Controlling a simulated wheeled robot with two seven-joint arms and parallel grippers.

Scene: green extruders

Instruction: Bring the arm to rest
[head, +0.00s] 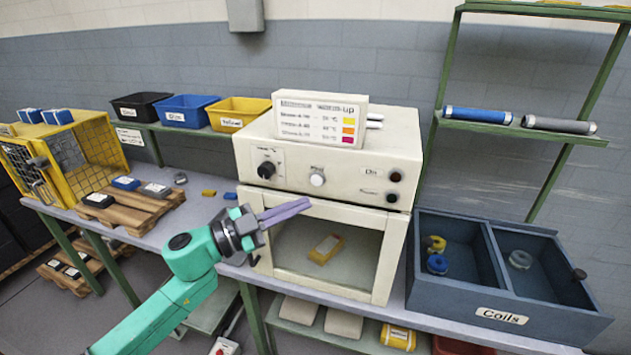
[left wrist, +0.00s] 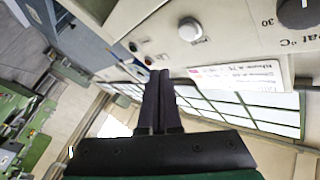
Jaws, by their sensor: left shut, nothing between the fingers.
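My left gripper (head: 288,212) is in the middle of the head view, on the green arm that comes in from the lower left. Its two purple-grey fingers are together with nothing between them, pointing right in front of the oven (head: 330,160). In the left wrist view the dark fingers (left wrist: 158,100) also lie together, with the oven's panel and knobs beyond them. Whether the fingers touch the oven cannot be told. My right gripper is not in view.
A blue-grey coils box (head: 505,315) with two compartments stands at the right. Black, blue and yellow (head: 238,113) bins stand on a back shelf. A wooden pallet (head: 133,212) with blocks and a yellow cage (head: 95,147) are at the left. A label sign (head: 318,118) stands on the oven.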

